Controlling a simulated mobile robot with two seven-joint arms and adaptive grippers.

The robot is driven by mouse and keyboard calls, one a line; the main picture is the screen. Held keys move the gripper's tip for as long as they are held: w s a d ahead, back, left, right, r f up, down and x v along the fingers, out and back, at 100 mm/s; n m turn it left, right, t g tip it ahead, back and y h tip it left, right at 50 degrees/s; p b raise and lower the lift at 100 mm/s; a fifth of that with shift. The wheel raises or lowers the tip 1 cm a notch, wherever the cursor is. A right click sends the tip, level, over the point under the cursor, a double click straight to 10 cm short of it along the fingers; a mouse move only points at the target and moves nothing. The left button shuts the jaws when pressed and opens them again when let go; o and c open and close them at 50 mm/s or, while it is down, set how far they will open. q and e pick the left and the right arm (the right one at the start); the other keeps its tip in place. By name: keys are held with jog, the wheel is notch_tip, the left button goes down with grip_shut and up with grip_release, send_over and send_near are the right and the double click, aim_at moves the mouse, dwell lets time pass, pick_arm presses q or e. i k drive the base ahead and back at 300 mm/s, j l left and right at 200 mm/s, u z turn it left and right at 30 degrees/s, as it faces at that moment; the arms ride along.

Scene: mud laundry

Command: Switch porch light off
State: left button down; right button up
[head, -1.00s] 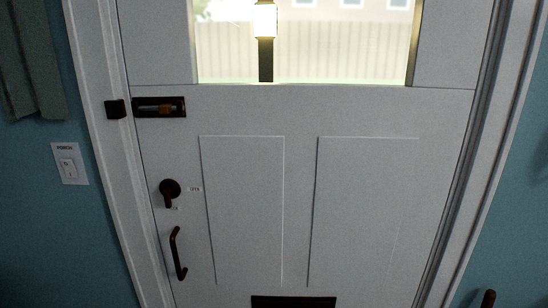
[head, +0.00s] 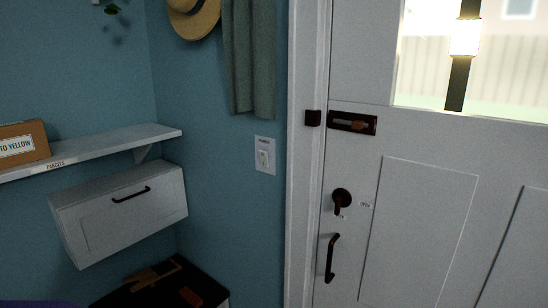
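The porch light switch (head: 264,155) is a white plate with a small rocker and a label above it. It is on the blue wall just left of the door frame in the head view. The lever's exact position is too small to tell. The porch lamp (head: 465,38) shows through the door window and glows bright. Neither of my grippers is in view.
The white door (head: 420,200) is shut, with a dark bolt (head: 352,123), a knob (head: 342,199) and a pull handle (head: 331,258). At left are a shelf (head: 110,146) with a box (head: 20,144), a white cabinet (head: 120,212) and a dark-topped unit (head: 207,285).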

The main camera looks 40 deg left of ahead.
aim_at(264, 160)
jog(key=u, duration=1.25)
jog(key=i+j+u, duration=0.1)
jog(key=i+u, duration=0.2)
jog(key=u, duration=0.2)
jog(key=i+u, duration=0.45)
jog(key=k, duration=0.1)
